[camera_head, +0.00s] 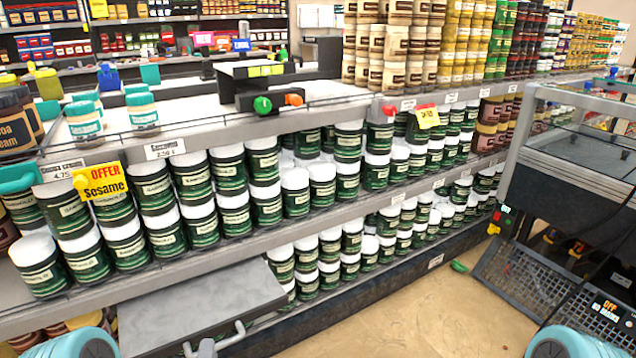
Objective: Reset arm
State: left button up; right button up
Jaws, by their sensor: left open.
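My left gripper (213,345) shows only in small part at the bottom edge, as pale grey prongs just in front of a grey flat panel. It is open, and I see nothing held between its fingers. Most of it is cut off by the frame. My right gripper is not in view. Rounded teal parts of my own body show at both lower corners.
A long shelf (345,215) with several green jars runs from left to right. The grey panel (195,308) juts out low in front of it. A black device (275,88) stands on the top shelf. A dark case (570,185) is at right.

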pick_arm(q)
jog(key=s+d+r+m+g+h+p, duration=0.5)
jog(key=r+m+g+p, duration=0.4)
jog(key=p, duration=1)
jog(key=s+d+f+m+g, duration=0.1)
jog(key=s+d+m+g, duration=0.1)
jog(key=s, duration=0.3)
jog(key=s+d+f+m+g+h+p, duration=0.1)
jog(key=s+f+m+g, duration=0.1)
jog(key=s, duration=0.4)
jog(key=s+d+f+m+g+p, duration=0.1)
jog(key=s+d+f+m+g, duration=0.1)
jog(key=s+g, duration=0.4)
jog(key=shift+d+m, duration=0.3)
jog(key=shift+m, duration=0.4)
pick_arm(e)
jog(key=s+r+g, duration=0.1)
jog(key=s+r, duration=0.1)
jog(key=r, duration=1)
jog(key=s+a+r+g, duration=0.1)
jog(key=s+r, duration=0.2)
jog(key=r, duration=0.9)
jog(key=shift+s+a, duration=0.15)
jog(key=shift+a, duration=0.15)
